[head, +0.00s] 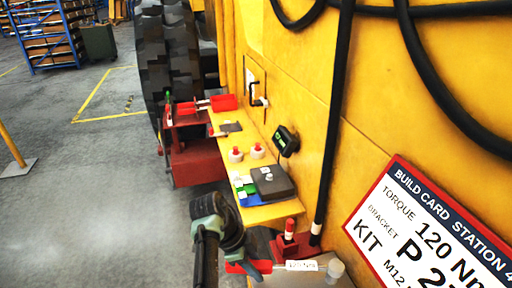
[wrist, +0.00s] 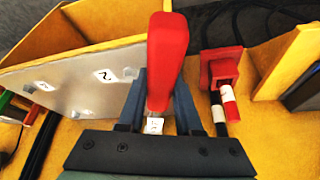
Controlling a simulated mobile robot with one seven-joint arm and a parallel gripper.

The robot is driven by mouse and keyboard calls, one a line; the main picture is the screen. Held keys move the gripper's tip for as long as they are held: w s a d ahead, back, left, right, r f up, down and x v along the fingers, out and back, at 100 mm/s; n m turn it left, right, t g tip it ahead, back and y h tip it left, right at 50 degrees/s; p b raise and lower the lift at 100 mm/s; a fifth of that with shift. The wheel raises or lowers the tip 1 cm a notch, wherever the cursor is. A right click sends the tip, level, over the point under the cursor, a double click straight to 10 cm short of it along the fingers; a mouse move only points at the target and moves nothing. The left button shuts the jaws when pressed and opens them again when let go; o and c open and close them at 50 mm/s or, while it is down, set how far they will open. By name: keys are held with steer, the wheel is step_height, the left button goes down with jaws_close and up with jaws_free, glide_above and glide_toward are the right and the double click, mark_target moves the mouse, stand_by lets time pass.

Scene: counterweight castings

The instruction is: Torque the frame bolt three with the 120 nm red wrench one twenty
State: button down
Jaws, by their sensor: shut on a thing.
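My gripper (wrist: 160,80) is shut on a red-handled wrench (wrist: 167,50) with a small white tag near the jaws. The handle points away from the palm, between the two dark fingers. In the head view my gripper (head: 248,266) is low in the middle, and a piece of red (head: 235,267) shows beside it. A white label (head: 301,265) lies on a grey surface to its right; its print is too small to read surely. A grey plate (wrist: 75,88) with small white numbered tags, one like a 2, is left of the wrench.
A yellow shelf (head: 254,214) holds a dark box (head: 272,182) and two white-and-red round pieces. A red block (wrist: 221,66) with banded posts stands right of the wrench. A build card (head: 432,232) reads torque 120 Nm. Open floor (head: 95,190) is at left.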

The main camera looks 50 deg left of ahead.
steer(key=shift+w+a+r+m+b, duration=0.15)
steer(key=shift+w+a+m+b, duration=0.5)
steer(key=shift+b, duration=0.9)
steer(key=shift+s+d+n+p, duration=0.55)
steer(key=shift+d+p, duration=0.2)
steer(key=shift+p, duration=0.9)
steer(key=shift+s+d+n+p, duration=0.45)
steer(key=shift+d+n+p, duration=0.25)
steer(key=shift+p, duration=0.95)
steer(key=shift+s+d+n+t+y+p, duration=0.3)
steer(key=shift+d+p, duration=0.25)
steer(key=shift+p, duration=0.3)
steer(key=shift+s+d+n+t+y+p, duration=0.1)
steer(key=shift+s+d+n+y+p, duration=0.2)
steer(key=shift+d+p, duration=0.4)
stand_by(0.3)
steer(key=shift+s+a+r+p, duration=0.15)
steer(key=shift+a+r+p, duration=0.1)
steer(key=shift+r+p, duration=0.35)
stand_by(0.7)
